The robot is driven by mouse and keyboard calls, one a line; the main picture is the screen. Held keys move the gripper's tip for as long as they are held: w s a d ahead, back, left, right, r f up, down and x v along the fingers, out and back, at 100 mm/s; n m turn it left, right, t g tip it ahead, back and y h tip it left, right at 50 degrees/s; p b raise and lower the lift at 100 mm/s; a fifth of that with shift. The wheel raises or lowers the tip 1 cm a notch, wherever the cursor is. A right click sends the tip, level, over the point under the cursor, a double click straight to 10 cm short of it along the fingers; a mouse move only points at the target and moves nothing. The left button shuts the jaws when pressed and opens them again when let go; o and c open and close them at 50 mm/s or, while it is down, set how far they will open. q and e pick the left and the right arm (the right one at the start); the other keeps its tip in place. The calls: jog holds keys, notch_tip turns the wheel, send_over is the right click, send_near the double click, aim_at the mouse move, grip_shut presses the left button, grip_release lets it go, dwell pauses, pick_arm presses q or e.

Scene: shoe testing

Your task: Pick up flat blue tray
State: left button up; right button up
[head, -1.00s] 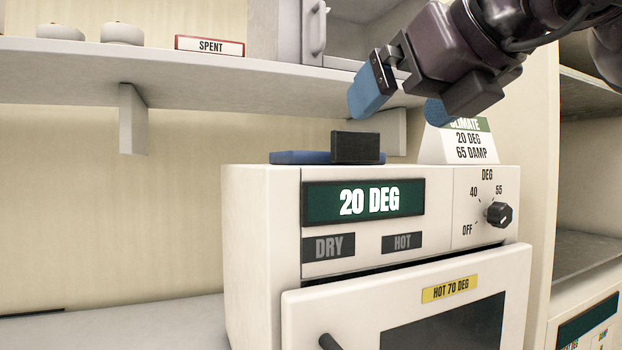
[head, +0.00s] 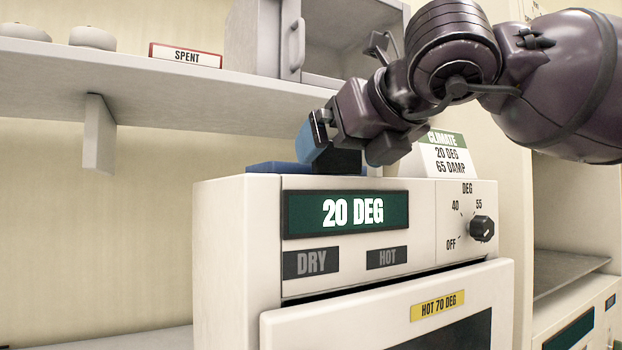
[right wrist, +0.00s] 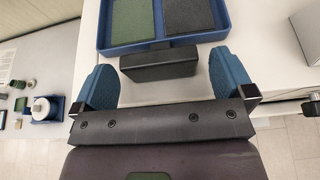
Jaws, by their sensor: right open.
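The flat blue tray (head: 275,168) lies on top of the white oven (head: 237,210). In the right wrist view the tray (right wrist: 150,43) shows a green pad and a dark grey pad inside its blue rim. Its black block handle (right wrist: 158,65) sticks out toward my right gripper. My right gripper (head: 346,153) is at the handle, with its blue fingers open. In the right wrist view the fingers of the gripper (right wrist: 166,82) stand on either side of the handle, with gaps. In the head view the arm partly hides the tray and handle. My left gripper is out of view.
A "CLIMATE" card (head: 450,155) stands on the oven just right of my gripper. A shelf (head: 170,88) runs behind and above, bearing a "SPENT" sign (head: 186,56), pale round items and a grey open cabinet (head: 345,45). A dial (head: 482,228) sits on the oven front.

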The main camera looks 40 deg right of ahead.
jog(key=shift+x, duration=0.9)
jog(key=shift+s+r, duration=0.1)
jog(key=shift+s, duration=0.05)
jog(key=c, duration=1)
